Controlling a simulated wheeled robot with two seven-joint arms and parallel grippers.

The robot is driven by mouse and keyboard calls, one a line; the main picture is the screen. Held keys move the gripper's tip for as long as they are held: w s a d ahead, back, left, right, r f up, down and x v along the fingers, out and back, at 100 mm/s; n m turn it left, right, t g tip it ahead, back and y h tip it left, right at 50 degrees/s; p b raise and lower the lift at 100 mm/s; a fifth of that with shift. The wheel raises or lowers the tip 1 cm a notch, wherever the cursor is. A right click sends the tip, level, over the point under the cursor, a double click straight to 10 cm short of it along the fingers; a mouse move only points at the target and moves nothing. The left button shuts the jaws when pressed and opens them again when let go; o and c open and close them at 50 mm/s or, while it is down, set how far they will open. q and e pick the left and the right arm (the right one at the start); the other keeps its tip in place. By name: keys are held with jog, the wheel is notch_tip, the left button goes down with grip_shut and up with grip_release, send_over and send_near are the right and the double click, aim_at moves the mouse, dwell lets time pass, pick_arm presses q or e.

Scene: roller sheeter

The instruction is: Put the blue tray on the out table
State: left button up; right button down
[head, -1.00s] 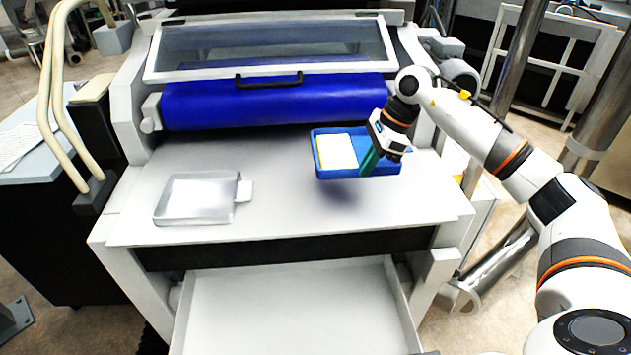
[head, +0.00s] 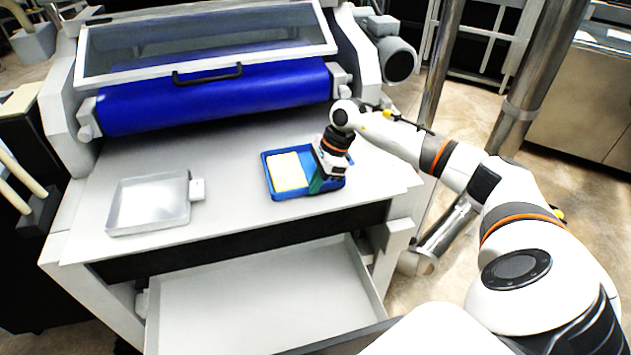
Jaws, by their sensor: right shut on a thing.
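The blue tray (head: 268,178) is over the right part of the sheeter's grey table (head: 235,165), near its front edge. A pale yellow-white slab (head: 288,171) lies in the tray's left part. My right gripper (head: 318,184) points down at the tray's right side and is shut on the tray; its fingertips are partly hidden. I cannot tell whether the tray touches the table or hangs just above it. No surface is marked as the out table. My left gripper is out of view.
A clear shallow metal-grey tray (head: 150,203) sits on the table's left side. The blue roller (head: 215,95) and its framed guard (head: 205,45) stand behind. An open drawer-like bin (head: 265,295) is below the front edge. A steel post (head: 525,85) stands at the right.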

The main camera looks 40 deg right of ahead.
jog(key=c, duration=1.6)
grip_release()
jog(key=shift+r, duration=0.1)
jog(key=shift+d+r, duration=0.1)
jog(key=shift+r, duration=0.15)
jog(key=b+v, duration=0.3)
jog(key=v, duration=0.8)
jog(key=shift+r, duration=0.25)
jog(key=shift+s, duration=0.1)
